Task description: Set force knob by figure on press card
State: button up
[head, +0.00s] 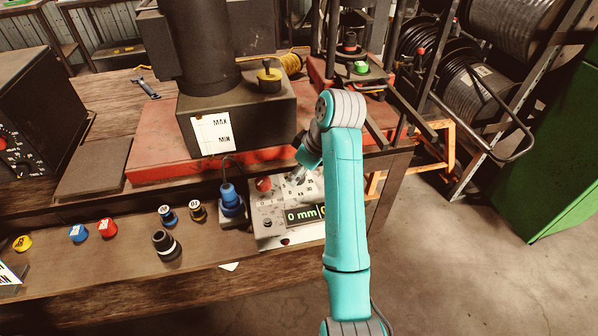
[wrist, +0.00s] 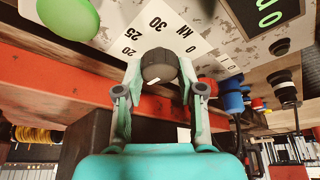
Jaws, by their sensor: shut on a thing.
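My gripper (wrist: 160,70) is shut on a dark round knob (wrist: 158,64) on the pale control panel. One finger is on each side of the knob. A dial scale (wrist: 158,32) printed 20, 25, 30 and kN lies around it; part of the scale is hidden. A small white mark shows on the knob's side, but its setting cannot be told. In the head view my gripper (head: 299,174) reaches down to the control box (head: 268,222), whose display (head: 302,215) reads 0 mm. A partly cut-off white card (head: 10,274) lies at the bench's left edge; its figures cannot be read.
A red button (head: 263,184) and a blue plug (head: 231,199) are close to my gripper. A green button (wrist: 68,17) is on the panel. The press base (head: 160,150) stands behind. Several dies and coloured caps (head: 107,227) lie on the bench to the left.

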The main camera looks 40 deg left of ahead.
dwell(0.3)
jog(key=o, duration=1.1)
